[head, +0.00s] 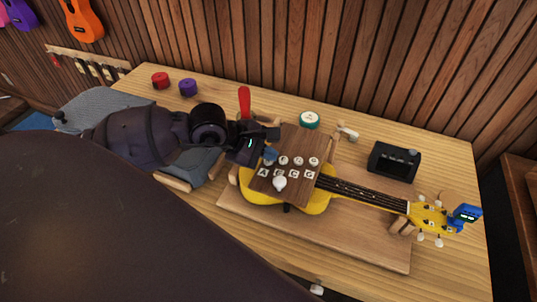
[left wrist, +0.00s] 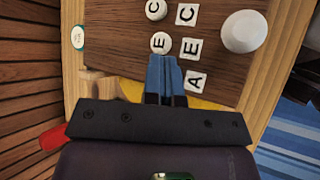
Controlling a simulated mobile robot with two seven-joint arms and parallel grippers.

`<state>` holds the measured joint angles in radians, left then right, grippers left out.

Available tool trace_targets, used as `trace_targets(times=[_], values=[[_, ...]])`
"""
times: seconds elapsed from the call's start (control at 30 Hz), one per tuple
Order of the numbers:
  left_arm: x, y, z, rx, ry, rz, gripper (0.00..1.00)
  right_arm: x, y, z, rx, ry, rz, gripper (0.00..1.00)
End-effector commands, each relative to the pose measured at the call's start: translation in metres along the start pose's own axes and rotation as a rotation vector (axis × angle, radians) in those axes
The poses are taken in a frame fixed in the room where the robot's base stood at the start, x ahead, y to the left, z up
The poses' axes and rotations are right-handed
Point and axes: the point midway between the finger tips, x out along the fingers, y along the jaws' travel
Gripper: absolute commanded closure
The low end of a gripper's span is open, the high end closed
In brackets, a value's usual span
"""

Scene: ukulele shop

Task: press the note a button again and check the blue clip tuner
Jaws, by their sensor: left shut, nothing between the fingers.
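A brown wooden button board (head: 284,144) rests over the body of a yellow ukulele (head: 316,204). Round white lettered buttons stand in a row with square letter tiles before them. The A tile (head: 263,173) also shows in the left wrist view (left wrist: 195,81). My left gripper (head: 270,155) is shut and empty, its blue fingertips (left wrist: 163,62) at the A end of the row, beside the E button (left wrist: 161,42). The A button is hidden behind the fingers; I cannot tell whether they touch it. The blue clip tuner (head: 467,213) is on the headstock; its display is too small to read.
A white knob (head: 280,184) stands on the board's near side. A black device (head: 394,162) sits at the back right. A red-handled tool (head: 244,102), a green-and-white round tin (head: 309,120) and red and purple cylinders stand behind. The table's front right is clear.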

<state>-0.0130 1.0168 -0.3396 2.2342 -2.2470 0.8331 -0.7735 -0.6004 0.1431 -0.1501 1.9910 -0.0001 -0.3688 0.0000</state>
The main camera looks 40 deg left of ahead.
Motion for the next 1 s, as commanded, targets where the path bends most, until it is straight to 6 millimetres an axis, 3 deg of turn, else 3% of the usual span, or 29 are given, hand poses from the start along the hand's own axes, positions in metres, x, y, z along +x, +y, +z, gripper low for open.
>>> trace_targets(times=[1.0], values=[[-0.013,0.009,0.009,0.0,0.0,-0.001,1.0,-0.006,0.001,-0.013,0.001,0.011,0.001,0.5]])
